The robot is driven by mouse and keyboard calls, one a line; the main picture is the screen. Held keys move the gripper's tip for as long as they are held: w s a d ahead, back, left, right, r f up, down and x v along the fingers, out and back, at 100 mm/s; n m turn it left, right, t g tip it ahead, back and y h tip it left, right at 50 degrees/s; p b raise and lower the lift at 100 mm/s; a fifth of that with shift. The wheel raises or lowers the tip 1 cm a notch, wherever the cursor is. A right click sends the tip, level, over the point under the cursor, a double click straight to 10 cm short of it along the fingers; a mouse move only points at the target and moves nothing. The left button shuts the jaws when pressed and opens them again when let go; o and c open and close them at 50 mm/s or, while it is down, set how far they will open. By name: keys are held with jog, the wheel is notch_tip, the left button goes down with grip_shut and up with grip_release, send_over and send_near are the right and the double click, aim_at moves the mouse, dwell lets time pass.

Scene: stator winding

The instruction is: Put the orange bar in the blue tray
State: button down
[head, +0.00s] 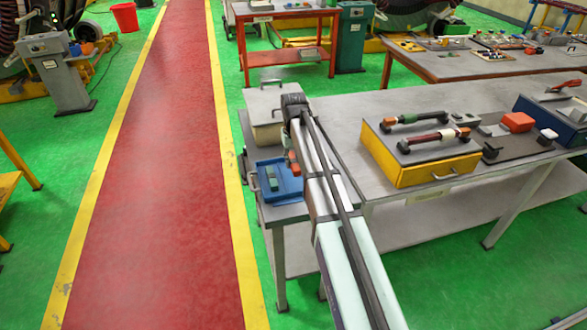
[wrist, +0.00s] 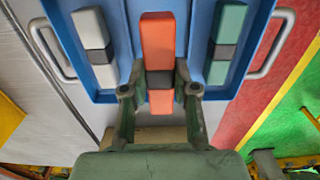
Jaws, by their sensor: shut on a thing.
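My gripper (wrist: 159,78) is shut on the orange bar (wrist: 158,38), with one finger on each side of its dark middle band. In the wrist view the bar lies over the blue tray (wrist: 190,20), between a white bar (wrist: 88,22) and a green bar (wrist: 231,20); its lower end overlaps the tray's near edge. I cannot tell whether it touches the tray floor. In the head view the orange bar (head: 293,163) shows beside my arm at the right part of the blue tray (head: 263,198). The arm hides my fingers there.
The tray has a grey handle (wrist: 270,45) on each side. A beige box (head: 264,112) stands behind it. To the right on the grey table are a yellow case (head: 421,172) with handled tools and a red block (head: 517,122). The red walkway (head: 160,200) on the left is clear.

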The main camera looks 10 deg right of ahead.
aim_at(294, 161)
jog(key=shift+f+p, duration=0.45)
jog(key=shift+f, duration=1.95)
jog(key=shift+f, duration=0.2)
jog(key=c, duration=0.9)
grip_release()
jog(key=shift+r, duration=0.1)
notch_tip(294, 161, up, 12)
jog(key=shift+r+b, duration=0.1)
jog(key=shift+b, duration=1.15)
